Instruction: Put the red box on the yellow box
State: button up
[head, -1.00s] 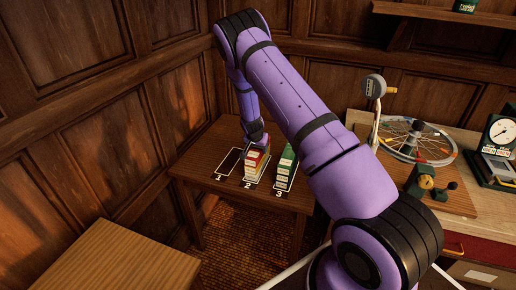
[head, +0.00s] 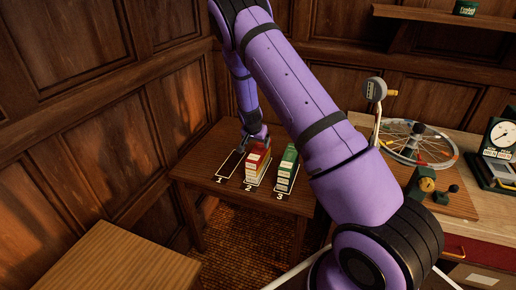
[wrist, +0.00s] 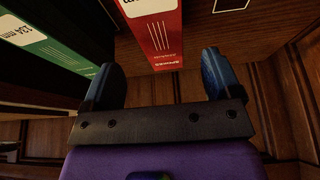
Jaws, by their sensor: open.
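The red box (head: 259,158) is on top of the stack in the slot marked 2 on the small wooden table. A yellow box (head: 257,174) shows beneath it, and the red box looks seated on it. My gripper (wrist: 161,62) is open and empty in the wrist view. The red box (wrist: 154,35) is ahead of its fingers, roughly between them and apart from both. In the head view my gripper (head: 255,138) is just behind and above the stack, partly hidden by my arm.
A stack with a green box (head: 290,153) on top stands in slot 3, close to the right. Slot 1 (head: 231,164) is an empty outlined area to the left. A workbench with a spoked wheel (head: 418,142) and a dial gauge (head: 502,134) is at right.

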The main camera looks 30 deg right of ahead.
jog(key=s+a+r+n+y, duration=0.1)
jog(key=s+a+r, duration=0.3)
jog(key=r, duration=0.7)
jog(key=s+a+r+n+t+y, duration=0.1)
jog(key=s+a+r+n, duration=0.15)
jog(key=s+r, duration=0.6)
jog(key=s+a+r+n+y, duration=0.1)
jog(key=s+a+r, duration=0.3)
jog(key=r, duration=0.9)
jog(key=s+a+r+n, duration=0.2)
jog(key=s+r, duration=0.1)
jog(key=s, duration=0.6)
jog(key=s+a+r+n+t, duration=0.1)
jog(key=s+a+r+n, duration=0.1)
jog(key=s, duration=0.7)
jog(key=s+a+r+n, duration=0.1)
jog(key=s+r, duration=0.3)
jog(key=s, duration=0.5)
jog(key=shift+a+n+y, duration=0.3)
jog(key=shift+a+n, duration=0.1)
jog(key=shift+n, duration=0.05)
